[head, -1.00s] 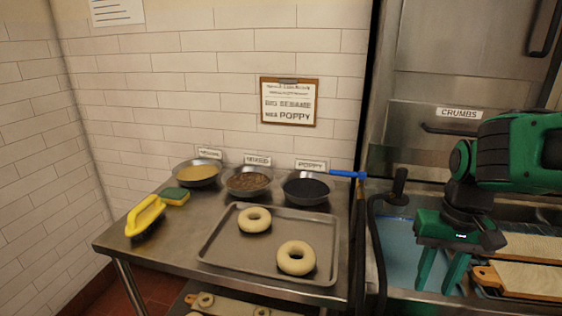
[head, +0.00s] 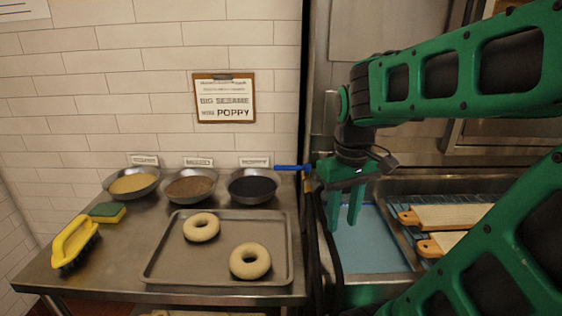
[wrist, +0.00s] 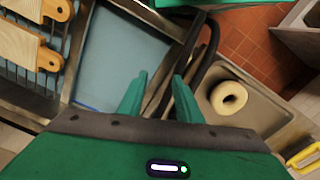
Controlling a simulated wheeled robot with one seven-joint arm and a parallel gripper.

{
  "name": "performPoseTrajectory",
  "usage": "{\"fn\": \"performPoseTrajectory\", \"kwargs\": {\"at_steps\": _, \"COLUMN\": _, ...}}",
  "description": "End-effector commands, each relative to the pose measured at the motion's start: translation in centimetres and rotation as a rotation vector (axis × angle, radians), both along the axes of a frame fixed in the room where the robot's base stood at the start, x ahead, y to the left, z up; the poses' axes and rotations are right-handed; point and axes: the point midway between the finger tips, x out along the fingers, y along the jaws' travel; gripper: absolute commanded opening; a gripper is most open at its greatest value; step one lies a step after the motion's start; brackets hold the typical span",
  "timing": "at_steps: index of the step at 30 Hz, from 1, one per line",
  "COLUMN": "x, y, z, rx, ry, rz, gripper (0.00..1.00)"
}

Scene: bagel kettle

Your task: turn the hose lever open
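The hose lever (head: 291,168) is a blue bar in the head view, level and pointing left from the top of the hose post at the right end of the seed table. The black hose (head: 330,250) hangs below it. My gripper (head: 343,226) points down just right of the lever, its fingers apart and empty over the edge of the blue basin. In the wrist view my gripper (wrist: 160,75) also shows open with nothing between its fingers. My gripper's body hides the right end of the lever and part of the post.
A steel table holds a tray (head: 155,262) with two bagels, bowls of yellow, brown and black toppings, a sponge (head: 107,212) and a yellow brush (head: 74,240). Wooden boards (head: 450,216) lie on a rack right of the blue basin (head: 368,243). A clipboard hangs on the wall.

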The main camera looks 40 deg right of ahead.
Motion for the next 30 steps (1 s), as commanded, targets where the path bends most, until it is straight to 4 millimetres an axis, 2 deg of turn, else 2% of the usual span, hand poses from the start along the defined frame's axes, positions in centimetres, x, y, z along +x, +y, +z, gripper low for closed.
{"fn": "performPoseTrajectory", "kwargs": {"at_steps": 1, "x": 2.2, "y": -0.4, "z": 1.6, "rx": -0.015, "ry": -0.009, "rz": 0.108, "gripper": 0.32}}
{"fn": "performPoseTrajectory", "kwargs": {"at_steps": 3, "x": 5.2, "y": -0.8, "z": 4.0, "rx": -0.040, "ry": -0.019, "rz": 0.275, "gripper": 0.32}}
{"fn": "performPoseTrajectory", "kwargs": {"at_steps": 9, "x": 13.2, "y": -1.1, "z": 9.8, "rx": -0.107, "ry": -0.035, "rz": 0.733, "gripper": 0.32}}
{"fn": "performPoseTrajectory", "kwargs": {"at_steps": 12, "x": 16.3, "y": -0.8, "z": 12.0, "rx": -0.135, "ry": -0.039, "rz": 0.921, "gripper": 0.32}}
{"fn": "performPoseTrajectory", "kwargs": {"at_steps": 15, "x": 18.5, "y": -0.4, "z": 13.5, "rx": -0.155, "ry": -0.040, "rz": 1.062, "gripper": 0.32}}
{"fn": "performPoseTrajectory", "kwargs": {"at_steps": 19, "x": 20.1, "y": 0.0, "z": 14.6, "rx": -0.172, "ry": -0.041, "rz": 1.168, "gripper": 0.32}}
{"fn": "performPoseTrajectory", "kwargs": {"at_steps": 22, "x": 20.5, "y": 0.0, "z": 14.5, "rx": -0.175, "ry": -0.040, "rz": 1.198, "gripper": 0.32}}
{"fn": "performPoseTrajectory", "kwargs": {"at_steps": 26, "x": 20.7, "y": -0.2, "z": 13.3, "rx": -0.174, "ry": -0.038, "rz": 1.200, "gripper": 0.32}}
{"fn": "performPoseTrajectory", "kwargs": {"at_steps": 30, "x": 21.0, "y": -0.5, "z": 10.9, "rx": -0.173, "ry": -0.036, "rz": 1.199, "gripper": 0.32}}
